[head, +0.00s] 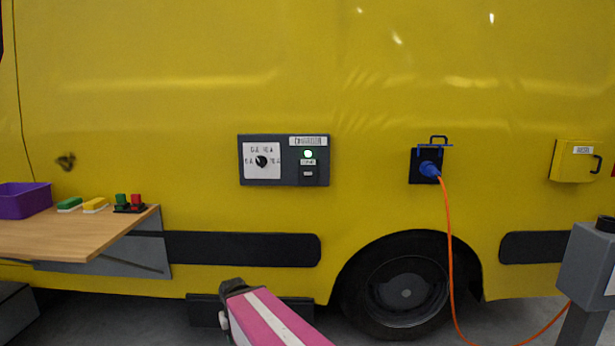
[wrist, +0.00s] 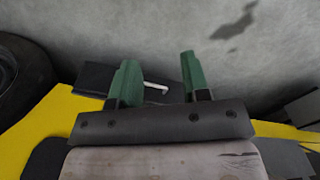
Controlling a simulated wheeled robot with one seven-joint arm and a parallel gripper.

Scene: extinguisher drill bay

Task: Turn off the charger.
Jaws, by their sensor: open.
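The charger panel (head: 284,160) is a dark box on the yellow van's side, in the middle of the head view. It has a white dial plate with a black knob (head: 261,161) on the left. On the right are a lit green lamp (head: 308,154) and a small switch (head: 308,173) under a label. A blue plug (head: 429,169) sits in a socket to the right, with an orange cable hanging from it. My gripper (wrist: 155,82) shows two green fingers, apart and empty, in the wrist view. In the head view my pink arm is low, below the panel.
A wooden shelf (head: 75,232) juts out at left, holding a purple bin (head: 22,199), sponge-like blocks and a red-green button block (head: 130,203). A grey post (head: 588,270) stands at right where the cable ends. A yellow box (head: 576,161) is on the van. Space before the panel is clear.

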